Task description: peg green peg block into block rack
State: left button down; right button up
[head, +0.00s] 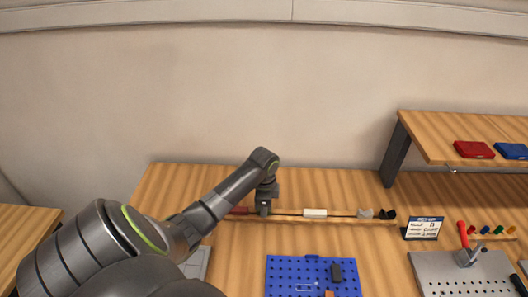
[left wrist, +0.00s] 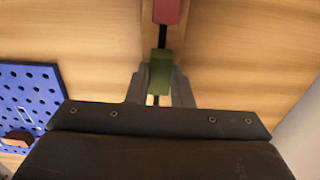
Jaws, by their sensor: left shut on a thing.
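The green peg block (left wrist: 160,72) is between the two fingers of my left gripper (left wrist: 161,90), which is shut on it. In the head view my left gripper (head: 264,210) points down at the narrow dark rail on the table, and the green block cannot be made out there. A red block (left wrist: 166,10) sits on the same strip just beyond it, and also shows left of the gripper (head: 238,210). My right gripper is not in view.
A small sign (head: 422,228), a grey perforated plate (head: 465,272) and a raised shelf (head: 435,142) are farther right.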

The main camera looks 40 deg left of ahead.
pick_arm(q)
jog(key=shift+f, duration=0.2)
jog(key=c, duration=1.2)
grip_release()
notch_tip(320, 180, up, 9)
jog(key=shift+f+b, duration=0.2)
jog(key=shift+b, duration=0.4)
notch_tip(320, 180, up, 9)
jog(key=p, duration=0.7)
jog(key=shift+f, duration=0.2)
